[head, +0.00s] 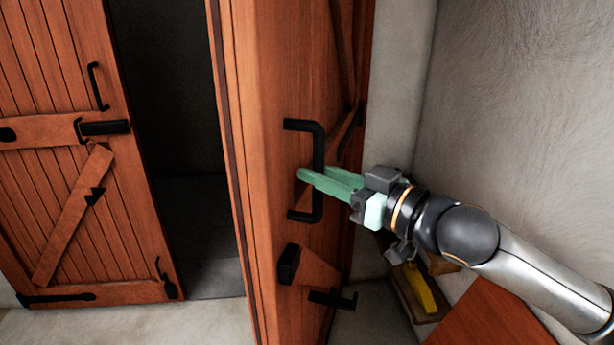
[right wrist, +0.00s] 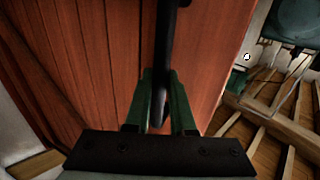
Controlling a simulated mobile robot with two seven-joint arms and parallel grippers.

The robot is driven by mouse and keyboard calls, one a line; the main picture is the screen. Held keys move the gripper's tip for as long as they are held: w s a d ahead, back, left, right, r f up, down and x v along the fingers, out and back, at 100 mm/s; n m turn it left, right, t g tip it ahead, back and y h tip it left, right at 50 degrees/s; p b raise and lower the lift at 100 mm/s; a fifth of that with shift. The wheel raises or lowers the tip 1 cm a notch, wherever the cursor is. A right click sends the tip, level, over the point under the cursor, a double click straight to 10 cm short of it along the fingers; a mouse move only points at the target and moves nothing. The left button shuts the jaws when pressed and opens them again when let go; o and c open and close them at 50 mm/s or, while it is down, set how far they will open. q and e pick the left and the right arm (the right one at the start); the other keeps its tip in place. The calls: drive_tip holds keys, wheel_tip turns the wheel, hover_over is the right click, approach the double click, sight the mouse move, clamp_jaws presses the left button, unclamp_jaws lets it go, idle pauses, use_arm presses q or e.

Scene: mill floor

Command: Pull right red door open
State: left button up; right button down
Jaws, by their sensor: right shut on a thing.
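The right red door (head: 275,90) is a reddish-brown plank door. It stands swung out from the frame, with a dark gap to its left. It has a black upright bar handle (head: 318,150). My right gripper (head: 320,178) comes in from the right with its green fingers at the middle of the handle. In the right wrist view the fingers close around the black bar (right wrist: 165,60), against the door planks (right wrist: 110,55). My left gripper is not in view.
The left red door (head: 70,180) stands at the left with black fittings. A dark opening (head: 175,130) lies between the doors. A plaster wall (head: 520,100) is close on the right. A wooden pallet or crate with a yellow item (head: 420,288) sits low beside it.

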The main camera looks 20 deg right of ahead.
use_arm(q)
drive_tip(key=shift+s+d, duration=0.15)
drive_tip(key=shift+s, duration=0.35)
use_arm(e)
drive_tip(key=shift+s+d+r, duration=0.15)
drive_tip(key=shift+s+d, duration=0.05)
drive_tip(key=shift+d, duration=0.65)
drive_tip(key=c, duration=0.8)
unclamp_jaws()
drive_tip(key=shift+o, duration=0.2)
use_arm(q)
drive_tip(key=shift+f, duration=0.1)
use_arm(e)
drive_tip(key=shift+s+f, duration=0.1)
drive_tip(key=shift+f, duration=0.1)
